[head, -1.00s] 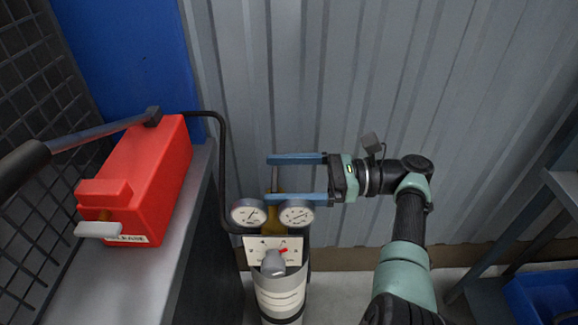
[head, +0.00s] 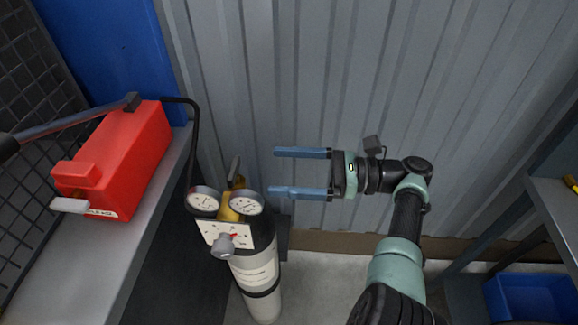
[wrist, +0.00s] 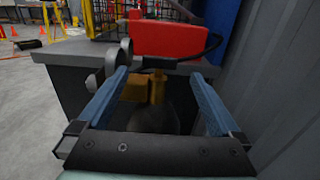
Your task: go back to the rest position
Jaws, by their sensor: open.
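My gripper (head: 300,172) is open and empty in the head view, its two blue fingers pointing left in front of the grey corrugated wall. The cylinder (head: 258,272) stands on the floor below and left of the fingers. Its valve carries two round gauges (head: 204,200) and a plate with a grey knob (head: 222,244) and a red pointer. In the wrist view the brass valve (wrist: 157,88) shows between the blue fingers, apart from them. The cylinder's top below it is dark there.
A red box (head: 118,160) with a lever sits on a grey bench (head: 60,268) at left; a black hose runs from it down behind the cylinder. A dark shelf frame with a blue bin (head: 530,298) stands at right. The corrugated wall (head: 330,70) is close behind my gripper.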

